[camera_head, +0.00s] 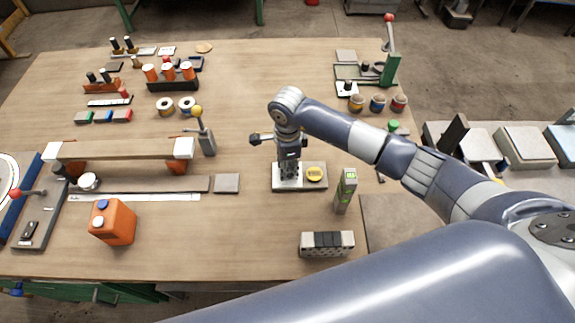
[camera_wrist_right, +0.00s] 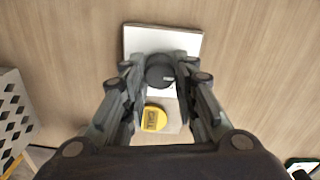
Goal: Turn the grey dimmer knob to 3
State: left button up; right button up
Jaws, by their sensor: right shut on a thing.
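The dimmer plate (camera_head: 310,186) is a pale panel lying on the bench; its bare white corner shows in the right wrist view (camera_wrist_right: 190,43). The dark grey round knob (camera_wrist_right: 159,72) stands on it, with a small light mark towards its right side. I cannot read any scale numbers. My left gripper is not in view.
A green-and-grey upright device (camera_head: 345,190) stands close right of the plate. A patterned hollow block (camera_head: 327,244) lies in front. A grey lever (camera_head: 206,137) with a yellow ball and an orange canister (camera_head: 113,222) are to the left. Bench behind the plate is clear.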

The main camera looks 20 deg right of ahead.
jog(key=shift+f+m+b, duration=0.1)
jog(key=shift+m+b, duration=0.5)
jog(key=shift+m, duration=0.5)
jog(key=m+b, duration=0.1)
jog(key=m, duration=0.2)
jog(key=m+b, duration=0.2)
jog(key=m, duration=0.5)
jog(key=shift+b, duration=0.35)
jog(key=m+b, duration=0.1)
jog(key=m, duration=1)
jog(key=shift+m, duration=0.4)
